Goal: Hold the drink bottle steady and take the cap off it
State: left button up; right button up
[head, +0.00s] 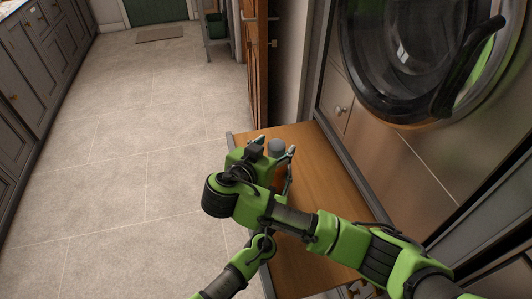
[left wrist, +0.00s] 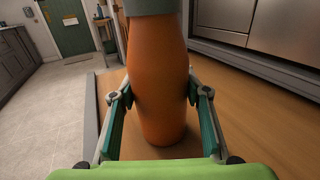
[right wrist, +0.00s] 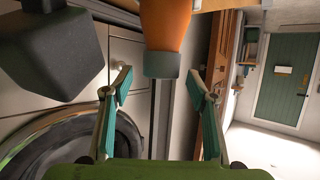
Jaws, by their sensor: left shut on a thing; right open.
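The drink bottle is orange and stands upright on the wooden bench (head: 325,185); its body (left wrist: 157,80) fills the middle of the left wrist view. My left gripper (left wrist: 158,100) is shut on the body, a finger on each side; in the head view the right arm hides it. The grey cap (right wrist: 161,65) is on the bottle and shows from above in the head view (head: 277,146). My right gripper (right wrist: 160,84) is open at the cap, with a finger on each side and visible gaps between them.
A front-loading washer (head: 410,50) stands along the right side of the bench. A wooden door (head: 256,60) is beyond the bench's far end. Open tiled floor (head: 130,150) lies to the left. A dark grey block (right wrist: 55,50), which I cannot identify, is close by in the right wrist view.

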jog(key=shift+x, duration=1.1)
jog(key=c, duration=1.4)
jog(key=shift+r, duration=0.2)
jog(key=shift+r, duration=0.9)
